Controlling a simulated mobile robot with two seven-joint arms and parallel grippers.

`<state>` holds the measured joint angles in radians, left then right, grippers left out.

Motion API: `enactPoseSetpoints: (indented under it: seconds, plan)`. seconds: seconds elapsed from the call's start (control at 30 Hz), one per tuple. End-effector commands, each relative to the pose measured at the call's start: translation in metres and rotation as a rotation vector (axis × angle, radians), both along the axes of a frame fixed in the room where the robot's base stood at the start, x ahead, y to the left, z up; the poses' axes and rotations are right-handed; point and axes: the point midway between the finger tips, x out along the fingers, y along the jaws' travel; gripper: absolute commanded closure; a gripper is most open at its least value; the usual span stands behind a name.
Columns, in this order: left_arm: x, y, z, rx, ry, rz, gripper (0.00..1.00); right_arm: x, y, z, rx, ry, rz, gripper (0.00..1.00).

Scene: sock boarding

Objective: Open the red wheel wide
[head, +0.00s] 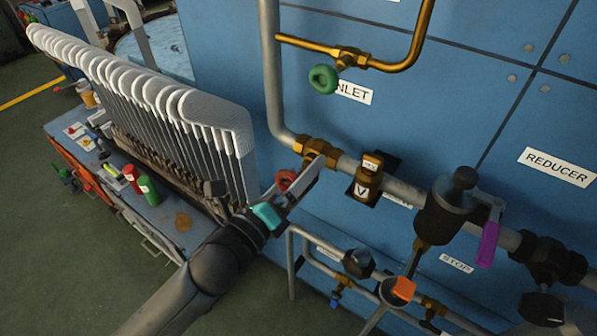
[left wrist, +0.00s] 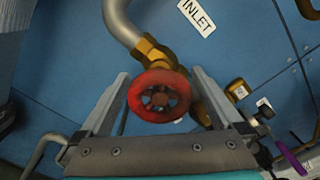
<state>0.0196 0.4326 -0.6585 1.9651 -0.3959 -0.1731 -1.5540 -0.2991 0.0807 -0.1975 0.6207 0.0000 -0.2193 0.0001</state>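The red wheel (left wrist: 159,96) is a small round spoked handwheel on a brass valve (left wrist: 152,52) in the pipe. In the head view the red wheel (head: 286,179) is partly hidden by my left gripper (head: 300,183). In the left wrist view my left gripper (left wrist: 165,85) is open, with one finger on each side of the wheel. A narrow gap shows between the wheel and the fingers, so I cannot see firm contact. My right gripper is not in view.
A green wheel (head: 323,79) sits above by the INLET label (head: 354,92). A brass part marked V (head: 366,180), a dark reducer (head: 449,212) and a purple lever (head: 488,244) stand to the right. A row of white sock boards (head: 150,90) stands left of the wheel.

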Motion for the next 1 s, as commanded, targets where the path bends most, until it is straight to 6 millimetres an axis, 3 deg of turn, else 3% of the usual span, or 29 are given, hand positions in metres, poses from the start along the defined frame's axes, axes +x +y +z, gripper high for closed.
enactPoseSetpoints:
  seconds: [0.37, 1.0]
  plan:
    - [-0.007, 0.005, -0.001, 0.003, 0.001, 0.001, 0.0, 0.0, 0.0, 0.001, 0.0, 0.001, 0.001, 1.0]
    - [-0.08, 0.058, -0.001, 0.0, 0.003, 0.0, 0.0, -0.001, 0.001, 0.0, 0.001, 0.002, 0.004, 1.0]
